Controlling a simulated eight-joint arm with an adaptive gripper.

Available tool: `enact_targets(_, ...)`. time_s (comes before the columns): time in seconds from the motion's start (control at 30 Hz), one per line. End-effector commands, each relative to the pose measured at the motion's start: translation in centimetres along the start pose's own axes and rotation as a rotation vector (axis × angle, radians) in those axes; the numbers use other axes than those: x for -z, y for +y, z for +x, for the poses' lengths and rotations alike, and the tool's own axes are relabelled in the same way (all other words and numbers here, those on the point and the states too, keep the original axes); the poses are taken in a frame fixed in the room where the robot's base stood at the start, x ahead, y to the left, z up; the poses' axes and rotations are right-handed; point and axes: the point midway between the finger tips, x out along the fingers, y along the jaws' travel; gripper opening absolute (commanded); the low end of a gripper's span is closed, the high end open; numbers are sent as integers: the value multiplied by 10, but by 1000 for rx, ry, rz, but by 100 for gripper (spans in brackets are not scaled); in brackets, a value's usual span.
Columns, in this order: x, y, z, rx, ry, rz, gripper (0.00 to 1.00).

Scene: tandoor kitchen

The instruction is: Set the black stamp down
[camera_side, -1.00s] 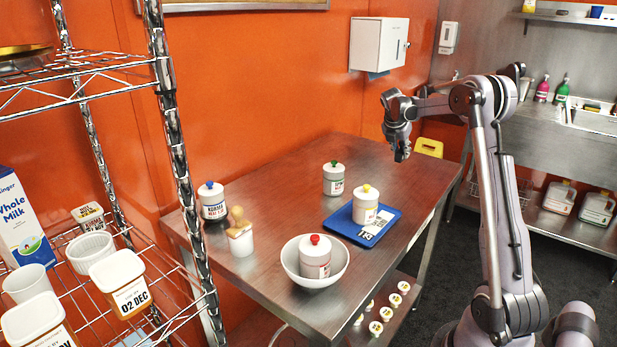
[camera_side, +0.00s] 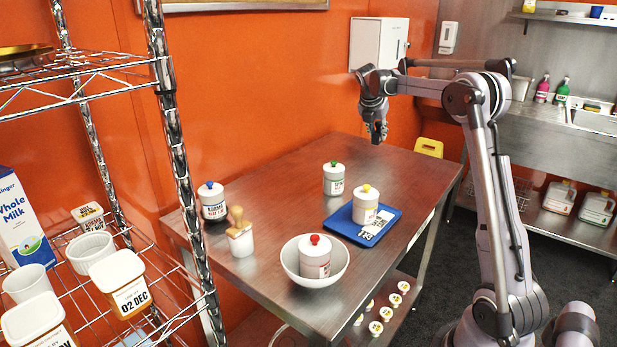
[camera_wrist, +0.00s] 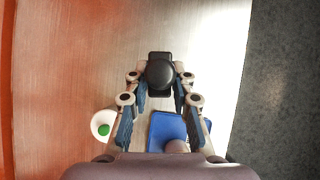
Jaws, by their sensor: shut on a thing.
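My gripper (camera_side: 378,133) is above the far right part of the steel table (camera_side: 290,180), near the orange wall. In the wrist view my gripper (camera_wrist: 160,92) is shut on the black stamp (camera_wrist: 160,72), whose round dark top shows between the fingertips. The stamp appears held clear of the table. In the side view it is too small and dark to tell apart from the fingers.
A blue tray (camera_side: 344,222) holds a yellow-knobbed jar (camera_side: 366,207). The table's far right is bare.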

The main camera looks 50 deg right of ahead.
Motion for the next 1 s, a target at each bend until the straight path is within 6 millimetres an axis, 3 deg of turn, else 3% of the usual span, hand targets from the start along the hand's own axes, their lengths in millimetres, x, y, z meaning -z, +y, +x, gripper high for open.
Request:
enact_targets(0.03,12,21,-8,-15,0,-25,0)
enact_targets(0.2,53,82,-34,-61,1,-94,0)
enact_targets(0.43,111,146,-71,-113,0,-177,0)
enact_targets(0.77,163,190,-104,-157,-2,-241,0)
enact_targets(1.0,178,188,-77,-155,-2,-238,0)
